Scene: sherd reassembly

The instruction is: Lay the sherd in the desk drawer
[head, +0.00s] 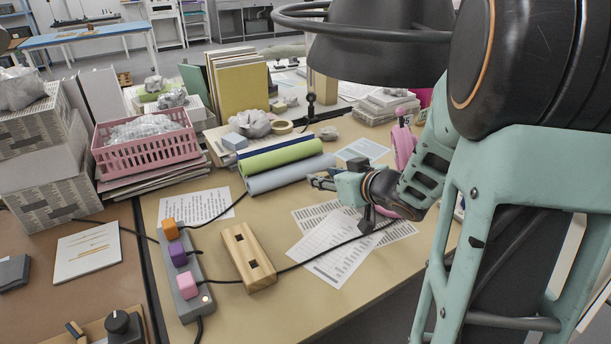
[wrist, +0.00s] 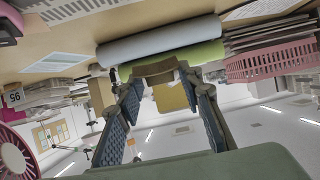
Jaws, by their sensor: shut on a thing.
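My gripper (head: 322,182) is above the right part of the tan desk (head: 300,315), just right of the rolled green and grey-blue mats. In the wrist view, which is upside down, my gripper (wrist: 158,77) has its two blue-padded fingers shut on a small tan-brown curved piece, the sherd (wrist: 158,70), held across the fingertips. I cannot make out the sherd in the head view. No desk drawer can be made out in either view.
Rolled mats (head: 285,170), a power strip (head: 185,275) with coloured plugs, a wooden block (head: 248,257) and loose printed sheets (head: 335,250) lie on the desk. A black cable crosses it. A pink basket (head: 145,145) stands left. The front desk edge is fairly clear.

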